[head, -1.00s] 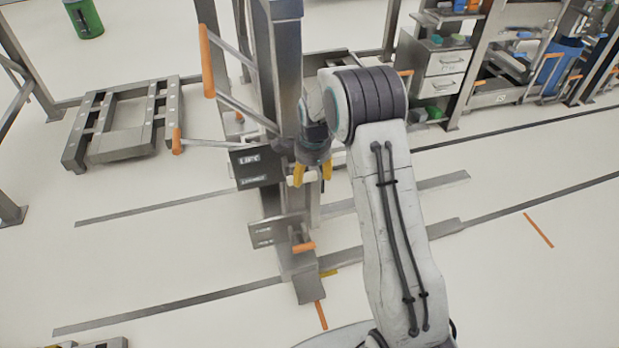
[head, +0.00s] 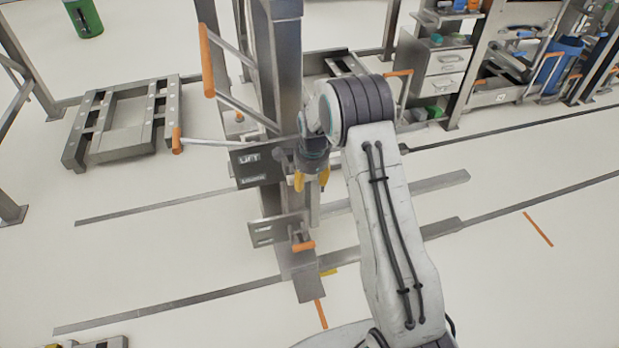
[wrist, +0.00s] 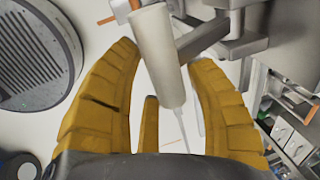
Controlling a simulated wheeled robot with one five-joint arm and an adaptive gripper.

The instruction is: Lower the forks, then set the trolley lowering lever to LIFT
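The trolley mast (head: 285,60) stands left of my arm. On it is a dark plate (head: 256,166) reading LIFT, with a smaller line below that is hard to read. A lower plate (head: 276,229) has a short orange-handled lever (head: 303,246) beside it; its text is unreadable. My gripper (head: 312,184) hangs just right of the upper plate, fingers pointing down. In the wrist view its yellow fingers (wrist: 160,110) are apart, with a pale cylinder (wrist: 160,55) between them and gaps on both sides. Two flat grey beams (head: 440,184), perhaps the forks, lie low to the right.
Orange grips (head: 207,60) on metal bars jut left from the mast. A slatted metal frame (head: 123,122) stands at left. Drawers (head: 447,62) and shelving line the back right. The floor at lower right is mostly clear.

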